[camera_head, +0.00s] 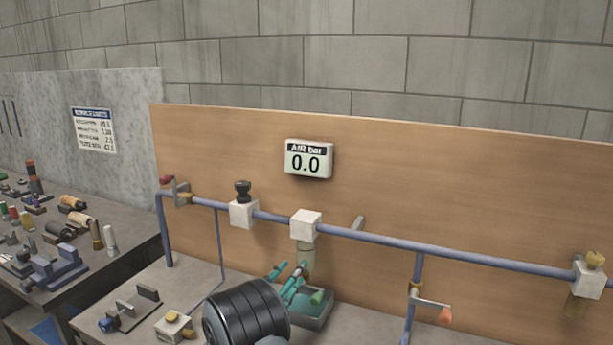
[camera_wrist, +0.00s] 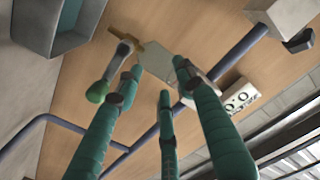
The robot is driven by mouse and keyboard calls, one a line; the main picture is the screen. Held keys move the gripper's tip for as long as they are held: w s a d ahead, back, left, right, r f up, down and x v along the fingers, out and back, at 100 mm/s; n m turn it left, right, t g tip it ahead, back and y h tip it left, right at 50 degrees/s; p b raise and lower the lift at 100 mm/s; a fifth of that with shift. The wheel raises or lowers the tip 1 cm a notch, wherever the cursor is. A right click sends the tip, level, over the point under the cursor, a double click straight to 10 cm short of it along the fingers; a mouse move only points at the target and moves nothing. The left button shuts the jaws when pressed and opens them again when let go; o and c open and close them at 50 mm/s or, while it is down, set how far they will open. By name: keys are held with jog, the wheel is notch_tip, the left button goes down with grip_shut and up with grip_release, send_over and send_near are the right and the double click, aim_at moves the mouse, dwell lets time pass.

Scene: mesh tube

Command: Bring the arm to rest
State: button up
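My gripper (camera_head: 300,270) has several green fingers and reaches up toward the pipe in front of the wooden board. In the wrist view my gripper (camera_wrist: 160,75) has its fingertips apart, with no object visible between them, so it looks open. Beyond the fingertips is a white block (camera_wrist: 156,60). In the head view a white block (camera_head: 305,225) on the blue pipe (camera_head: 400,246) has a beige cylinder (camera_head: 307,258) below it, close behind the fingers. I cannot tell whether any finger touches it. My dark wrist hides part of the bench.
A gauge (camera_head: 308,159) on the board reads 0.0. A teal-lined tray (camera_head: 316,318) sits just below the fingers. A lever with a green end (camera_wrist: 97,92) is left of them in the wrist view. A cluttered bench (camera_head: 130,250) stands left.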

jog(key=shift+b+v, duration=0.6)
jog(key=shift+v, duration=0.4)
jog(key=shift+s+r, duration=0.1)
